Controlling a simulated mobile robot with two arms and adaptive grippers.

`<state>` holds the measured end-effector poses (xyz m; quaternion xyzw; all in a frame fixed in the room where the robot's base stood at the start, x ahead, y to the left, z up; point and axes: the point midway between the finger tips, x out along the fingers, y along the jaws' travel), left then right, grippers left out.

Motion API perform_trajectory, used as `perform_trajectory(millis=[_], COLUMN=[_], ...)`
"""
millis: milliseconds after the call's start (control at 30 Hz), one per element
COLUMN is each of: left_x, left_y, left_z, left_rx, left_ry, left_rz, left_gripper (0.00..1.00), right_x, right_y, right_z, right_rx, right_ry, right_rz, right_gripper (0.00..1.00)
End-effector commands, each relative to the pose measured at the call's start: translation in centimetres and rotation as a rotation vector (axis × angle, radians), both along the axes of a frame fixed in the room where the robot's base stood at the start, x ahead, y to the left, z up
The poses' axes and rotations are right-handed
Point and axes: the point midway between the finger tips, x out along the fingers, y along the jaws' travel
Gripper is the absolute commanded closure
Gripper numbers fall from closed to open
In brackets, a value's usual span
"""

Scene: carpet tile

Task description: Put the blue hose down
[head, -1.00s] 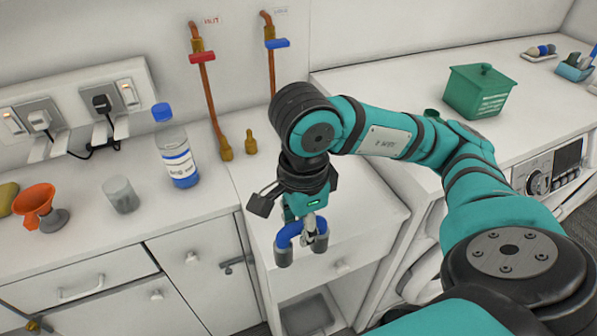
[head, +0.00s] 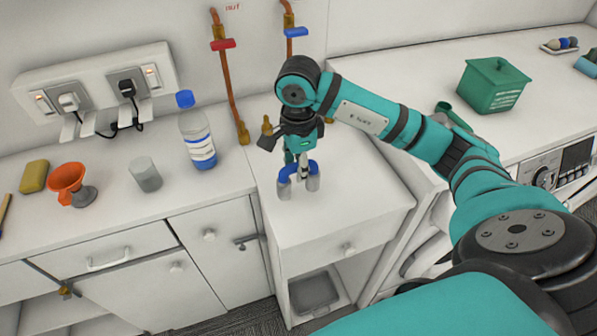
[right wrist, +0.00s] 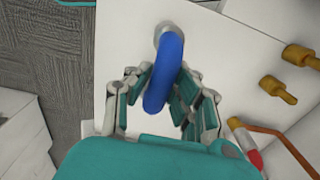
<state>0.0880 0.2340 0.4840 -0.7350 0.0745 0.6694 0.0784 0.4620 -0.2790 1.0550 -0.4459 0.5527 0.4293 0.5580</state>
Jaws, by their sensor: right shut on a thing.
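The blue hose (head: 284,172) is a short bent piece with grey ends, over the white top of the narrow cabinet (head: 335,206) in the head view. Its ends point down at or just above this top; I cannot tell whether they touch it. My right gripper (head: 302,166) is shut on the hose's bend from above. In the right wrist view the blue bend (right wrist: 166,70) lies between the fingers (right wrist: 163,92), with one grey end showing beyond it. My left gripper is not in view.
Behind the hose are a brass stub (head: 266,125) and a copper pipe with a red-handled tap (head: 223,44). A green box (head: 492,86) is right. The cabinet top's front is clear.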

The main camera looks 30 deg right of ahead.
Motion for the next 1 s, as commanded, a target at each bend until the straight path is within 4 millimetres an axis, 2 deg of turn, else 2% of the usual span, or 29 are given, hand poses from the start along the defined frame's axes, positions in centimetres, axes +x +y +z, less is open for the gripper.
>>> perform_trajectory(millis=[100, 267, 667, 700, 800, 867, 1000], left_x=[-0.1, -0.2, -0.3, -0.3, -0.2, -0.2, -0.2], left_y=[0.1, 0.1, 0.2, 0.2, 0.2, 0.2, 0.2], left_z=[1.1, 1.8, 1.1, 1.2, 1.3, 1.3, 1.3], left_rx=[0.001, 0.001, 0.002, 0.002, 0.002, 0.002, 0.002], left_ry=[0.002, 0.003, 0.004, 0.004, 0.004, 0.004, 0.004], left_rz=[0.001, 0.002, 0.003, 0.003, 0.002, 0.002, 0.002], left_gripper=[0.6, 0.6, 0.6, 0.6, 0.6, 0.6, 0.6], right_x=[-0.2, -0.1, 0.0, -0.1, -0.1, -0.1, -0.1], right_y=[0.1, 0.0, 0.0, 0.0, 0.0, 0.0, 0.0], right_z=[-1.3, -3.1, -3.9, -3.8, -3.7, -3.7, -3.7], right_rx=[0.001, 0.0, 0.0, 0.0, 0.0, 0.0, 0.0], right_ry=[0.008, 0.004, 0.001, 0.001, 0.002, 0.002, 0.002], right_rz=[0.002, 0.002, 0.002, 0.002, 0.002, 0.001, 0.001], right_gripper=[1.0, 1.0, 1.0, 0.77, 0.64, 0.57, 0.57])
